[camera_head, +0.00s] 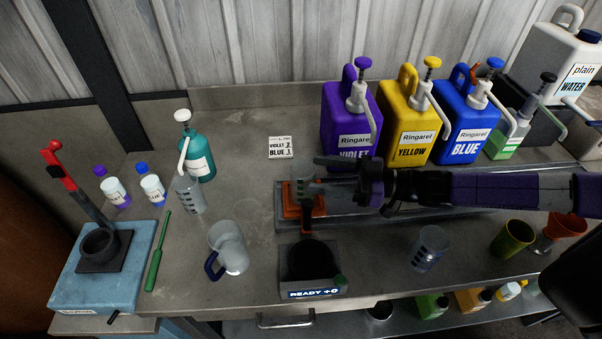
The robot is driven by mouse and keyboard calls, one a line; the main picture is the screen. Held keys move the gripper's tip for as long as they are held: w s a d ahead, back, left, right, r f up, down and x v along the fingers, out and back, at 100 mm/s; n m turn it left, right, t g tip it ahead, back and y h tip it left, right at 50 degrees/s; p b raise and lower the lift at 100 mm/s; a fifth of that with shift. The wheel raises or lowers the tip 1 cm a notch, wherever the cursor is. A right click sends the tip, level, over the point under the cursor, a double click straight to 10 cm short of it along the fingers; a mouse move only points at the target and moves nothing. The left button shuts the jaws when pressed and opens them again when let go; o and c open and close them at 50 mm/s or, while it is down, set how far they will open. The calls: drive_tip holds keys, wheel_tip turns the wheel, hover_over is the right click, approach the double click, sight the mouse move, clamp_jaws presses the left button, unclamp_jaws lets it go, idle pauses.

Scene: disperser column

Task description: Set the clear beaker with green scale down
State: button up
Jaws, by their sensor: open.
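A clear beaker (302,171) with faint greenish marks stands upright on or over the orange stand at the middle of the counter. It appears to be the beaker with green scale, but the marks are small and partly hidden. My gripper (318,176) reaches in from the right, its dark fingers open at the beaker's right side. I cannot tell whether a finger touches it. The orange stand (292,213) sits in a grey tray (285,188). Another clear beaker (429,249), with dark blue marks, stands at the front right.
Violet (337,116), yellow (397,118) and blue (462,128) pump jugs stand behind my arm. A clear jug (229,247) with a blue handle stands front left, beside a black-welled unit (312,292) reading "READY". A green cup (512,239) is at right. Bare counter lies left of the tray.

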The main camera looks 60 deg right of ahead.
drive_tip(key=v, duration=0.4)
drive_tip(key=shift+s+d+b, duration=0.1)
drive_tip(key=shift+s+b, duration=0.2)
drive_tip(key=shift+s, duration=0.05)
